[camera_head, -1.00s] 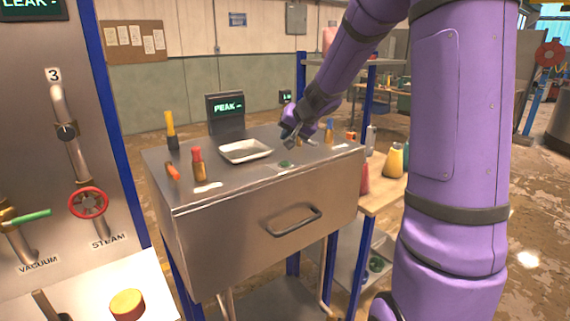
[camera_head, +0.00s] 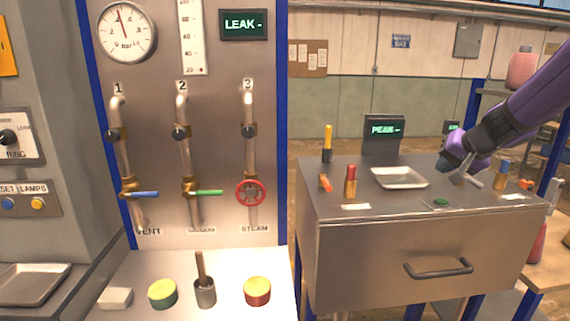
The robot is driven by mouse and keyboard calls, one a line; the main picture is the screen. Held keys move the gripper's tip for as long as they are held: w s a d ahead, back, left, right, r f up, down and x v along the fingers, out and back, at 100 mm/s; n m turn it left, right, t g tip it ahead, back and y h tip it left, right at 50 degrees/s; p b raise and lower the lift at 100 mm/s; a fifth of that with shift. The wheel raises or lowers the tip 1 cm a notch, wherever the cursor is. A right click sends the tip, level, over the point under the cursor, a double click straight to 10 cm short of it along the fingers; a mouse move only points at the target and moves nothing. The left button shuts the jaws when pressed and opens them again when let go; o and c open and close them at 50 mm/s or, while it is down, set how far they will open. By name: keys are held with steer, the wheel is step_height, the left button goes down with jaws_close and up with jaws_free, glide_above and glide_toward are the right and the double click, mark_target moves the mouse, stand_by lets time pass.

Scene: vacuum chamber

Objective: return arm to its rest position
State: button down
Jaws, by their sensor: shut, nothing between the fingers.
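My purple arm (camera_head: 537,98) reaches in from the right edge. My gripper (camera_head: 462,179) is shut and empty, above the right part of the steel cabinet top (camera_head: 400,205). It is to the right of a shallow white tray (camera_head: 399,178) and left of a blue-topped bottle (camera_head: 502,175). A small green item (camera_head: 440,202) lies on the top below and left of the gripper. I cannot tell from this view how high the fingertips are above the surface.
A red-topped bottle (camera_head: 350,182) and a yellow-handled tool (camera_head: 328,144) stand at the cabinet's left. A PEAK display (camera_head: 383,130) stands at the back. Left is a valve panel (camera_head: 215,120) with a red wheel (camera_head: 250,193) above a pale ledge with colored round containers.

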steer(key=s+a+r+n+g+y, duration=0.15)
steer(key=s+a+r+n, duration=0.3)
steer(key=s+a, duration=0.8)
steer(key=s+n+g+h, duration=0.1)
steer(key=s+g+h, duration=0.1)
steer(key=s, duration=1.7)
steer(key=shift+d+h, duration=0.45)
steer(key=shift+h, duration=0.2)
steer(key=shift+a+n, duration=0.1)
steer(key=shift+n, duration=0.15)
